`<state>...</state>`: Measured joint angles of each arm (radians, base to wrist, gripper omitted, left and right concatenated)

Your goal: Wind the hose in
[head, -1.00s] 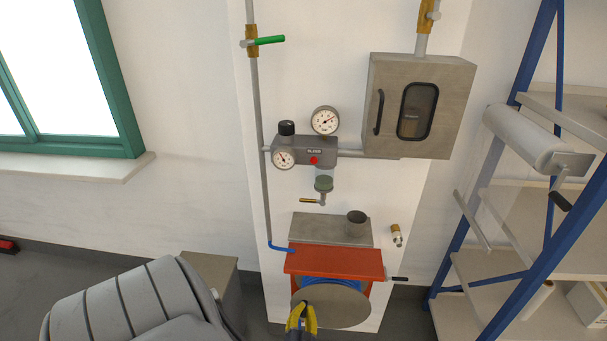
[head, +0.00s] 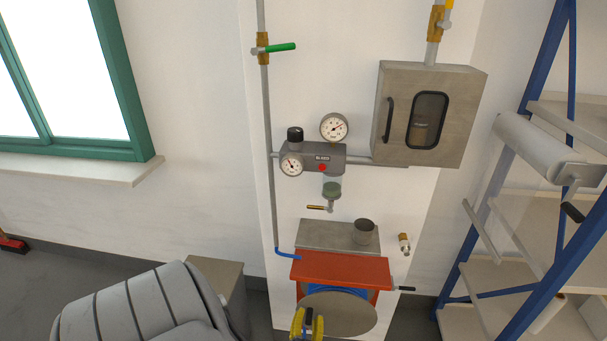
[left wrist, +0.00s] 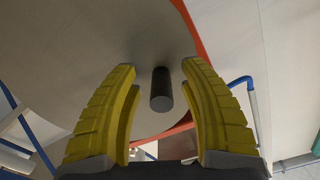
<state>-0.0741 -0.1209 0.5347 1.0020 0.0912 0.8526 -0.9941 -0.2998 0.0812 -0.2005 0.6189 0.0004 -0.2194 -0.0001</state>
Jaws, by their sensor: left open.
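The hose reel has a red housing (head: 340,269) low on the wall panel. Blue hose (head: 336,291) shows wound inside it, behind a round grey disc (head: 346,315). My left gripper (head: 308,322) is at the disc's lower left edge in the head view. In the left wrist view its yellow fingers (left wrist: 160,85) are open. A dark cylindrical peg (left wrist: 161,90) stands out from the disc and lies between the fingers, with gaps on both sides. A short blue hose end (head: 287,254) meets the pipe at the reel's upper left. My right gripper is not in view.
A small black-handled lever (head: 404,288) sticks out at the reel's right. Above are a regulator with gauges (head: 320,156) and a grey cabinet (head: 430,112). A blue-framed shelf (head: 513,185) stands at the right. A grey box (head: 220,279) stands at left.

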